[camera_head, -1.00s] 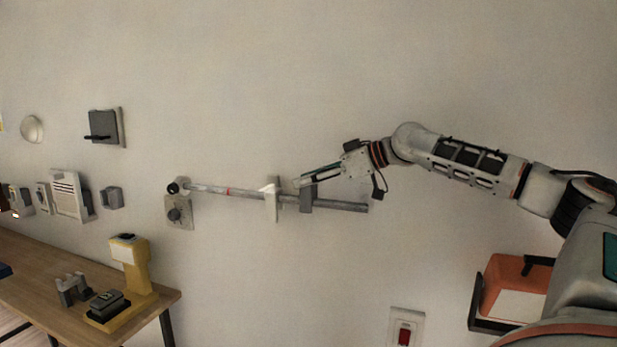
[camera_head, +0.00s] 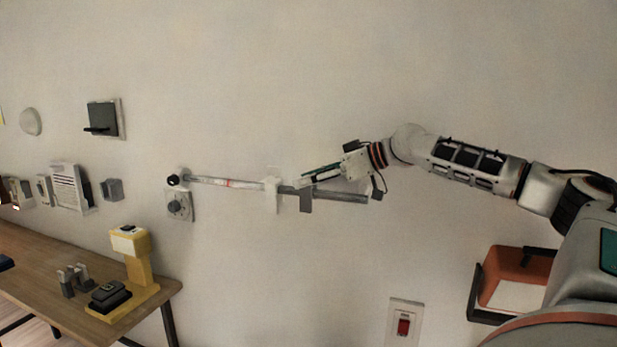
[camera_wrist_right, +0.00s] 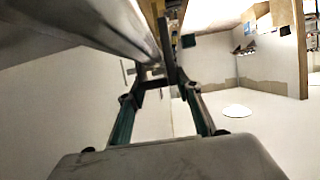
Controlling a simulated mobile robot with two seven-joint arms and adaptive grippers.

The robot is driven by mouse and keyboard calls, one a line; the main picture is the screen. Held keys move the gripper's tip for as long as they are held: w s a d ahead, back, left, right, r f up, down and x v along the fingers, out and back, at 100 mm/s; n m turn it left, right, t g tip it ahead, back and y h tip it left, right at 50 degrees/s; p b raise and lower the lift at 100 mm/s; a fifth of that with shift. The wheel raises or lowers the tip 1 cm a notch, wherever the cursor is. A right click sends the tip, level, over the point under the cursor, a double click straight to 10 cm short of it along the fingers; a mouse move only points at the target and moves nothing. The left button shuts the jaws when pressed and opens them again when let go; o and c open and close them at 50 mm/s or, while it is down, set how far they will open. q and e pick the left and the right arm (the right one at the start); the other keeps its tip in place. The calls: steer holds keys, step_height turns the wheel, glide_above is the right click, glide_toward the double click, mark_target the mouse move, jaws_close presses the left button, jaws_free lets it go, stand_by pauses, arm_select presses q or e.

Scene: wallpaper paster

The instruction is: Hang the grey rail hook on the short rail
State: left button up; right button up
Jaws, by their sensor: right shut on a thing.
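A thin grey rail (camera_head: 345,196) runs along the wall, sloping slightly down to the right. A white hook piece (camera_head: 271,195) sits at its middle. The grey rail hook (camera_head: 306,201) is right of the white piece, overlapping the rail in the head view; I cannot tell whether it rests on the rail or is in front of it. My right gripper (camera_head: 303,184) is shut on the grey hook from above. In the right wrist view the fingertips (camera_wrist_right: 156,82) close on a dark piece beside a long pale bar. My left gripper is not in view.
A knob plate (camera_head: 179,205) is below the rail's left end. A red switch (camera_head: 404,324) and an orange box (camera_head: 512,278) are lower right. A wooden table (camera_head: 50,277) with a yellow stand (camera_head: 137,262) is lower left.

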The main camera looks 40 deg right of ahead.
steer(key=shift+f, duration=0.35)
steer(key=shift+f, duration=0.45)
steer(key=o, duration=0.8)
steer(key=shift+o, duration=0.6)
step_height(320, 180, up, 10)
steer(key=shift+r, duration=0.1)
